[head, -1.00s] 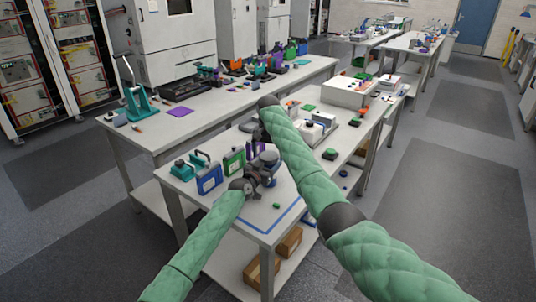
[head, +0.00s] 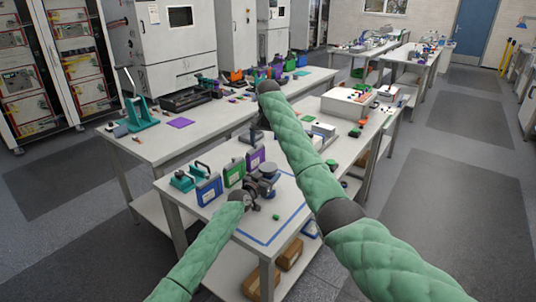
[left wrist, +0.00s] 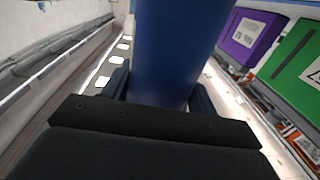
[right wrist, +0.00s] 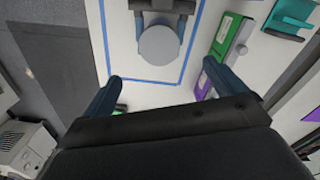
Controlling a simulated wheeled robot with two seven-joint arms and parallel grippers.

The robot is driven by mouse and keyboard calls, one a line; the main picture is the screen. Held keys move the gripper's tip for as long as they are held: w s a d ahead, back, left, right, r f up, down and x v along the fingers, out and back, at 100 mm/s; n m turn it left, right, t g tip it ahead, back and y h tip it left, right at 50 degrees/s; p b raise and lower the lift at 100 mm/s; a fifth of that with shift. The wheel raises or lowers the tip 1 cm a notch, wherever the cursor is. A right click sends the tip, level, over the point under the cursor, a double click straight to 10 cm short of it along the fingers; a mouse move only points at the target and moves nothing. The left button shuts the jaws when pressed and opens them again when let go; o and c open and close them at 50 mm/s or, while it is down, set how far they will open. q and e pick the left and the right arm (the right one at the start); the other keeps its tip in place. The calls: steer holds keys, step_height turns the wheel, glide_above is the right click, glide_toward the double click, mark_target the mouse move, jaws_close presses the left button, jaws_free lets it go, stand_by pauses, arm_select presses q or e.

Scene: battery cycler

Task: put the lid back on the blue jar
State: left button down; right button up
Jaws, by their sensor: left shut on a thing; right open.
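The dark blue jar (left wrist: 175,50) fills the middle of the left wrist view. My left gripper (left wrist: 160,85) is shut on its sides. In the right wrist view a plain grey disc (right wrist: 160,46) shows between my left fingers. It appears to be the jar's top; I cannot tell whether it is a lid.
The jar is over the blue taped outline (head: 262,241) on the white table. Blue (head: 208,190), green (head: 234,173) and purple (head: 256,157) cases stand left of and behind my left gripper. A white box (head: 349,104) is farther back. The table's front right corner is mostly clear.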

steer(key=shift+r, duration=1.05)
arm_select(q)
steer(key=shift+c, duration=1.8)
jaws_free()
steer(key=b+v, duration=0.1)
steer(key=v, duration=0.5)
steer(key=shift+f+b, duration=0.15)
steer(key=shift+b, duration=0.25)
steer(key=shift+v, duration=0.9)
arm_select(e)
steer(key=shift+f, duration=1.05)
